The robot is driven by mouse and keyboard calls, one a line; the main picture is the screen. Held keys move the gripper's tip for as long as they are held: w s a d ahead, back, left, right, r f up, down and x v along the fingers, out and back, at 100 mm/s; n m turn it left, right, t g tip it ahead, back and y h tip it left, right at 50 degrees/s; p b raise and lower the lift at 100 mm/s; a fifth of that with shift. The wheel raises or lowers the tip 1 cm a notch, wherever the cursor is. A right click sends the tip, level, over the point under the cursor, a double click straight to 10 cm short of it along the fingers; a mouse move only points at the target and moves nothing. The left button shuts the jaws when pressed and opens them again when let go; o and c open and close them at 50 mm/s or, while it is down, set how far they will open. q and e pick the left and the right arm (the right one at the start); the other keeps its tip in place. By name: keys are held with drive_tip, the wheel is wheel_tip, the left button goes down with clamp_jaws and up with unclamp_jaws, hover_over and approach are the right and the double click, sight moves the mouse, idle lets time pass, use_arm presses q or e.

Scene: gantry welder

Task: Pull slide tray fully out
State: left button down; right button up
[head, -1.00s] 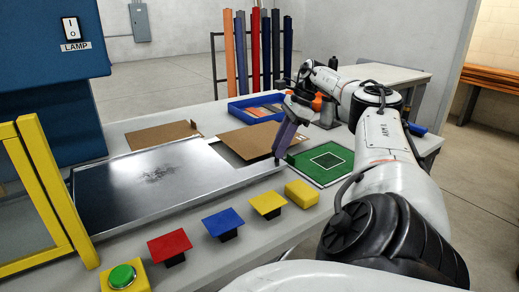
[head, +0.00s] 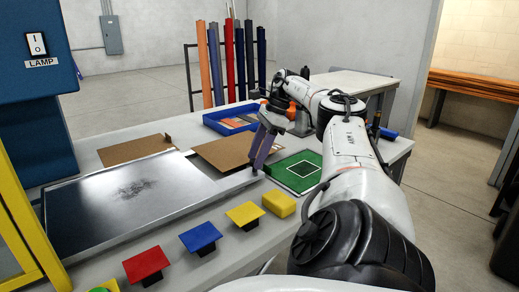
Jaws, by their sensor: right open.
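The slide tray (head: 180,212) is a flat metal tray with a raised rim and a dark scuffed patch, lying on the grey bench in front of the blue machine. Its narrow bar (head: 238,181) reaches right toward my right gripper (head: 258,172). My right gripper points down at the bar's right end, its fingertips at or very near it. The jaws are open, and I cannot tell whether they stand around the bar. My left gripper is out of view.
Red (head: 145,264), blue (head: 200,237) and yellow (head: 245,214) angled pads and a yellow block (head: 279,203) line the front edge. A green board (head: 298,171), brown boards (head: 136,149) and a blue bin (head: 232,119) lie nearby. A yellow frame (head: 22,225) stands left.

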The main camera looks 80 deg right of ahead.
drive_tip(key=p+v, duration=0.4)
drive_tip(key=v, duration=0.3)
drive_tip(key=shift+p, duration=0.4)
drive_tip(key=shift+s, duration=0.1)
